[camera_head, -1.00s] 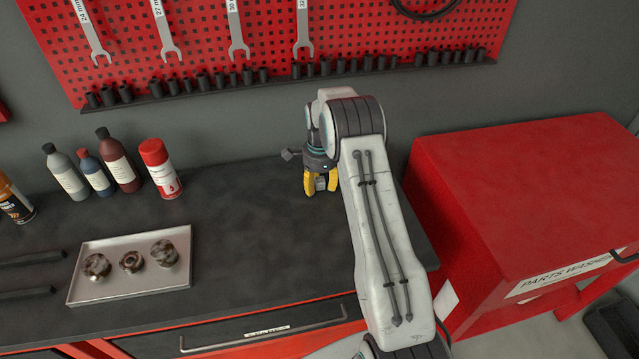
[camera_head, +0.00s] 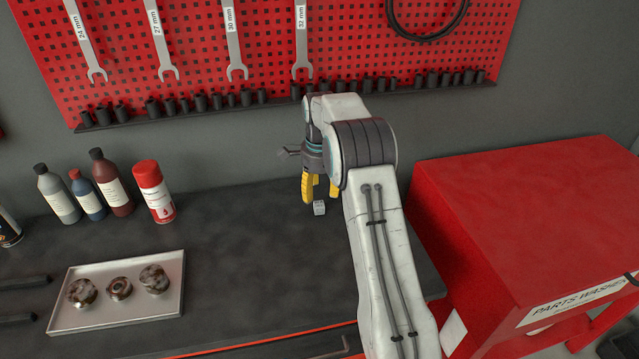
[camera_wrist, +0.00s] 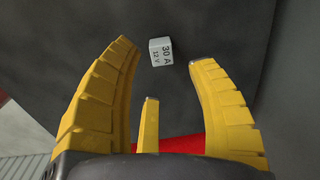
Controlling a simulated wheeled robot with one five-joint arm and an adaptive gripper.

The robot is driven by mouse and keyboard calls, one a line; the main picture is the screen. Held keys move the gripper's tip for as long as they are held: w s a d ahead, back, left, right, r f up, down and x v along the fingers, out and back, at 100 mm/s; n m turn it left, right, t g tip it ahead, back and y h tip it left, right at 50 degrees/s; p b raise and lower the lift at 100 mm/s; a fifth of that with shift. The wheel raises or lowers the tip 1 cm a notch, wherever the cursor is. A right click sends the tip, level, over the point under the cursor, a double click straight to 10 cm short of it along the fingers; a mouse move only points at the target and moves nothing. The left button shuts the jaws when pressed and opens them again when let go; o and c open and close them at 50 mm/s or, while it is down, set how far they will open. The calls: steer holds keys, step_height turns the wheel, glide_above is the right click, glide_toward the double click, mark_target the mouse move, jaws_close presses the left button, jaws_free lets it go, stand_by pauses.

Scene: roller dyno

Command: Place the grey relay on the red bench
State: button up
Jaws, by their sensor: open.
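The grey relay (camera_head: 320,208) is a small light cube on the dark top of the bench (camera_head: 240,235), below my gripper in the head view. In the wrist view the relay (camera_wrist: 161,52), marked "30 A 12 V", lies just beyond the tips of my yellow fingers. My gripper (camera_head: 320,192) is open and empty, with its fingers spread and the relay apart from them; the gripper also shows in the wrist view (camera_wrist: 160,65). The bench has a dark top and a red front edge (camera_head: 270,341).
A metal tray (camera_head: 120,322) with several worn round parts sits at the left. Bottles (camera_head: 112,185) and a red-capped can (camera_head: 154,192) stand at the back left. A red parts washer (camera_head: 530,220) is at the right. A red pegboard (camera_head: 200,60) with wrenches hangs behind.

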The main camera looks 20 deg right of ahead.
mark_target(319, 206)
steer(key=s+a+r+n+t+b, duration=0.1)
steer(key=s+a+r+n, duration=0.35)
steer(key=s+r, duration=0.35)
steer(key=s+a+r+n+t+b, duration=0.1)
steer(key=s+a+r+n, duration=0.2)
steer(key=s+r+n, duration=0.35)
steer(key=s+a+f+n, duration=0.1)
steer(key=s+n, duration=0.2)
steer(key=s, duration=0.3)
steer(key=s+a+f+n+t, duration=0.1)
steer(key=s+a+f+n, duration=0.1)
steer(key=s, duration=0.5)
steer(key=s+a+f+n, duration=0.1)
steer(key=s+n, duration=0.2)
steer(key=s, duration=0.4)
steer(key=shift+a+f+n+t, duration=0.15)
steer(key=shift+f+n+t, duration=0.15)
steer(key=shift+f, duration=0.1)
steer(key=shift+s, duration=0.1)
